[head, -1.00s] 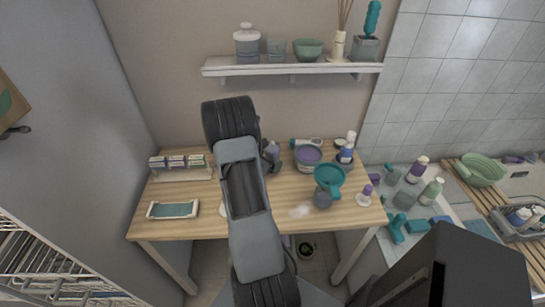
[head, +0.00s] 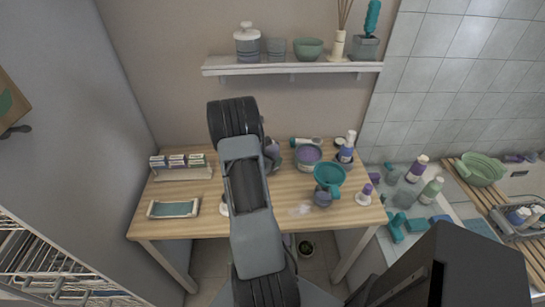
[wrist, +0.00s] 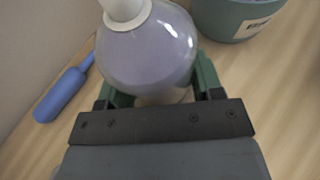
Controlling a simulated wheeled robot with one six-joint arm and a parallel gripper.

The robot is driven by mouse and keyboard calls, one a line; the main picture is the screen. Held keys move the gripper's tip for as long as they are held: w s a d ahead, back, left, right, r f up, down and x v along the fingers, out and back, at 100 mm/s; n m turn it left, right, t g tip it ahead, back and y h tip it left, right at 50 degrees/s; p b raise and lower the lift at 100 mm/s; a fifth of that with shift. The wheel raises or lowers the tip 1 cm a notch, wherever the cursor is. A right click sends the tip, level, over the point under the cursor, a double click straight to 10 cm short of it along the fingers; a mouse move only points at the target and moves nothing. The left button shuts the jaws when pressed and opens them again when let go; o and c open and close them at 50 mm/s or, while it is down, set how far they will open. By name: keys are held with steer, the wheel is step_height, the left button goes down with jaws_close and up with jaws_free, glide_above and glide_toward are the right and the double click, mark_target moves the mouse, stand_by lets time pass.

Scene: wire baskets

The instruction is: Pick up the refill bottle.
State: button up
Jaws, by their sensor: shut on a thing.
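The refill bottle (wrist: 150,50) is round and glossy, with pale lilac contents and a white neck and cap. It fills the top middle of the wrist view. My gripper (wrist: 155,90) has its green fingers on both sides of the bottle's body and is shut on it. In the head view, my arm covers most of the bottle and the gripper. I cannot tell whether the bottle's base touches the table.
A teal labelled tub (wrist: 236,18) stands close to the bottle's right. A blue handled item (wrist: 62,95) lies to its left. The wooden table (head: 300,222) also holds a teal funnel (head: 329,176) and a white-capped bottle (head: 347,148). A shelf (head: 290,69) hangs above.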

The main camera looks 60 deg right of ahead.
mark_target(271, 151)
steer(key=shift+c, duration=0.9)
steer(key=shift+r, duration=0.15)
steer(key=shift+r, duration=0.35)
step_height(271, 151, up, 2)
steer(key=shift+r, duration=0.1)
steer(key=s+a+r, duration=0.9)
steer(key=s+r, duration=0.1)
steer(key=shift+s+a+b, duration=0.2)
steer(key=shift+b, duration=0.1)
